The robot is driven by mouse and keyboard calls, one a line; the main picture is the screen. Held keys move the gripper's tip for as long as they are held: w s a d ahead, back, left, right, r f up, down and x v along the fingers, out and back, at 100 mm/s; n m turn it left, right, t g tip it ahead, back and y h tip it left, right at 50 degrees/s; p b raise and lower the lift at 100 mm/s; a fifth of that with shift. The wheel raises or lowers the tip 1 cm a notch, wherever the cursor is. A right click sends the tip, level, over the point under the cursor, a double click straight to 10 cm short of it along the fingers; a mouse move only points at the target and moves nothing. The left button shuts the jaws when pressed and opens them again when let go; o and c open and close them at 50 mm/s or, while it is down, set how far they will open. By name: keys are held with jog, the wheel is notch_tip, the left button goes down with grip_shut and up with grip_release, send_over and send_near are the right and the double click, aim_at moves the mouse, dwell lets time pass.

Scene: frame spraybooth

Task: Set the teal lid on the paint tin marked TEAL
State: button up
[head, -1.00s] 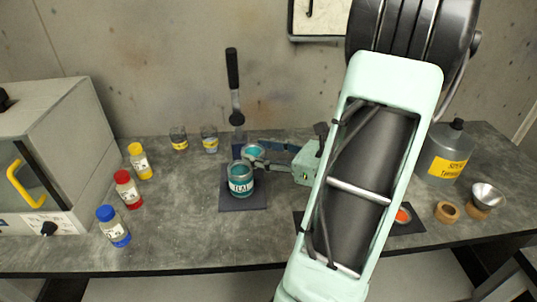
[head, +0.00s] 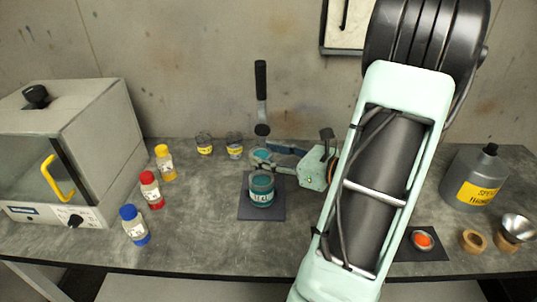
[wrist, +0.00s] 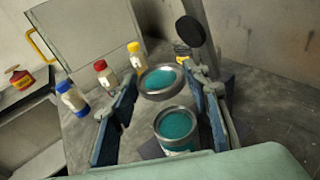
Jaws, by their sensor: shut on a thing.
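The paint tin marked TEAL (head: 262,190) stands upright and open on a dark square mat (head: 246,211), with teal paint inside; it also shows in the wrist view (wrist: 177,128). The teal lid (wrist: 160,80) is a round disc with a metallic rim, and also shows in the head view (head: 261,155). My gripper (wrist: 163,88) is shut on the lid, with blue fingers on either side of it. In the head view my gripper (head: 268,157) comes in from the right. The lid appears behind and above the tin, apart from it; the exact height is unclear.
Blue (head: 134,226), red (head: 151,190) and yellow (head: 165,163) capped bottles stand left, beside a grey cabinet (head: 100,120). Two small jars (head: 234,147) and a black-handled tool (head: 261,85) are behind. An orange tin (head: 422,240), thinner bottle (head: 474,180) and funnel (head: 517,228) stand right.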

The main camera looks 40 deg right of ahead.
aim_at(270, 184)
jog(key=shift+f+b, duration=3.05)
jog(key=shift+f, duration=0.85)
jog(key=shift+s+a+f, duration=0.1)
jog(key=shift+f, duration=0.25)
jog(key=o, duration=1)
jog(key=shift+s, duration=0.15)
jog(key=v, duration=1.1)
jog(key=shift+s+r, duration=0.3)
jog(key=shift+r, duration=0.1)
